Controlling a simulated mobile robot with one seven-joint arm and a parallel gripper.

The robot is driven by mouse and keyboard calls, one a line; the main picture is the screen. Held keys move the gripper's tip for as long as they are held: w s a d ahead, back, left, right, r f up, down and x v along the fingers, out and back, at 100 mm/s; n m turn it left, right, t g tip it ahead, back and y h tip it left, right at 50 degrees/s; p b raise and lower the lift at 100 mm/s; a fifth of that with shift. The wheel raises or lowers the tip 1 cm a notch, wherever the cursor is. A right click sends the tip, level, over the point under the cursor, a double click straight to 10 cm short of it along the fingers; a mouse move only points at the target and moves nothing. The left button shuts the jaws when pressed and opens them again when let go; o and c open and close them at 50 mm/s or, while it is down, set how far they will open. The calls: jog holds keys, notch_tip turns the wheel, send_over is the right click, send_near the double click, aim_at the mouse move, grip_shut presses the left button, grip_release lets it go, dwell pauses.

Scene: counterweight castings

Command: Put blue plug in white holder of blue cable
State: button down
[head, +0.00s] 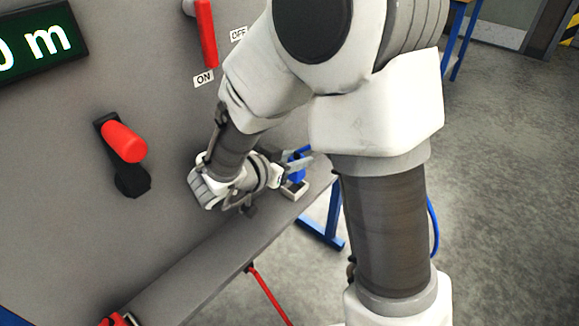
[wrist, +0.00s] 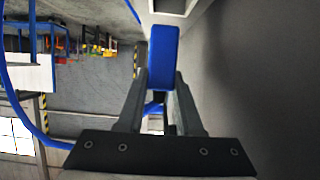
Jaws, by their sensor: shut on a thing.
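The blue plug (wrist: 163,55) is held between the two fingers of my gripper (wrist: 161,78) in the wrist view. In the head view the plug (head: 297,165) shows as a small blue patch by my gripper (head: 295,169), partly hidden by it. The white holder (head: 296,190) sits on the grey ledge just below the plug in the head view. Its open end (wrist: 174,7) shows at the top edge of the wrist view, just beyond the plug. The plug appears outside it; any contact is unclear. The blue cable (wrist: 22,108) curves down the left of the wrist view.
The grey panel (head: 60,170) carries a red lever (head: 206,35) between ON and OFF labels, a red-handled switch (head: 124,142) and a green display (head: 40,42). A red plug (head: 118,319) lies at lower left, and a red cable (head: 268,295) hangs below the ledge. Open floor lies right.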

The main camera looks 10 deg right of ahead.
jog(key=shift+w+a+f, duration=0.15)
jog(key=shift+a+f, duration=0.05)
jog(key=shift+f, duration=0.2)
jog(key=shift+f+b, duration=1.2)
jog(key=shift+f, duration=0.5)
jog(key=shift+f, duration=0.15)
jog(key=c, duration=0.6)
grip_release()
